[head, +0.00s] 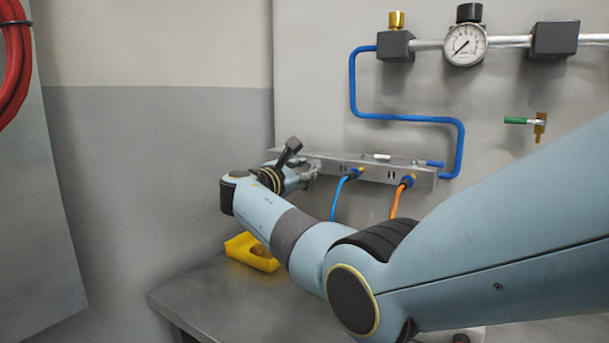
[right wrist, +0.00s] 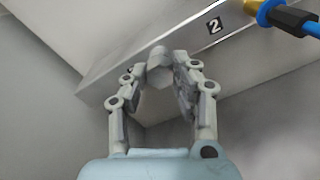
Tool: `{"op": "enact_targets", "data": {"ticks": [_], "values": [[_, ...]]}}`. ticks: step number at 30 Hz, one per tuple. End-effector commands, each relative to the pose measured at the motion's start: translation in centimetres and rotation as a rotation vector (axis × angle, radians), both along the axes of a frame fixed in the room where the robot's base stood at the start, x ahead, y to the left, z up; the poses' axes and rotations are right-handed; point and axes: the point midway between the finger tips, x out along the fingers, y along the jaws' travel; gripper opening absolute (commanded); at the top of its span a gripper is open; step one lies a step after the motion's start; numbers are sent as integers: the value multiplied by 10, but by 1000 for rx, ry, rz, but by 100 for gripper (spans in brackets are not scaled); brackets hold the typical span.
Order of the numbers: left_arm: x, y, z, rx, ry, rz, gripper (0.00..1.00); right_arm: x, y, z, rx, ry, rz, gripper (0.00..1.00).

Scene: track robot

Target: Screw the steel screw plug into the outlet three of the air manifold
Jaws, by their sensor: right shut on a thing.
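The air manifold (head: 425,178) is a long grey metal bar on the wall panel. My right gripper (head: 314,168) is at its left end, partly hidden behind my wrist in the head view. In the right wrist view, the right gripper (right wrist: 164,72) is shut on the steel screw plug (right wrist: 158,74), a small grey piece with a hexagonal end. The plug is at the front face of the manifold (right wrist: 120,77), left of a label "2" (right wrist: 214,25). I cannot tell whether it touches or sits in an outlet. My left gripper is not in view.
A blue hose (head: 340,192) and an orange hose (head: 399,199) hang from manifold fittings right of the gripper. A yellow bin (head: 240,250) stands on the grey bench (head: 215,300) below. A gauge (head: 465,45) and green-handled valve (head: 525,121) are above and right.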

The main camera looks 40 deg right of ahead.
Motion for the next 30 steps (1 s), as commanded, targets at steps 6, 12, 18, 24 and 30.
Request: {"op": "enact_targets", "data": {"ticks": [6, 12, 18, 24, 30], "values": [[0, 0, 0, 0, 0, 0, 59, 0, 0, 0, 1, 0, 0, 0], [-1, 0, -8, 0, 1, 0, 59, 0, 0, -2, 18, -43, 0, 0], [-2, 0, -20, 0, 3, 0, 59, 0, 0, -3, 57, -137, 0, 0], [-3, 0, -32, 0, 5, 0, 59, 0, 0, -3, 93, -225, 0, 0], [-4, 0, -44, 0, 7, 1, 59, 0, 0, -3, 130, -310, 0, 0]]}}
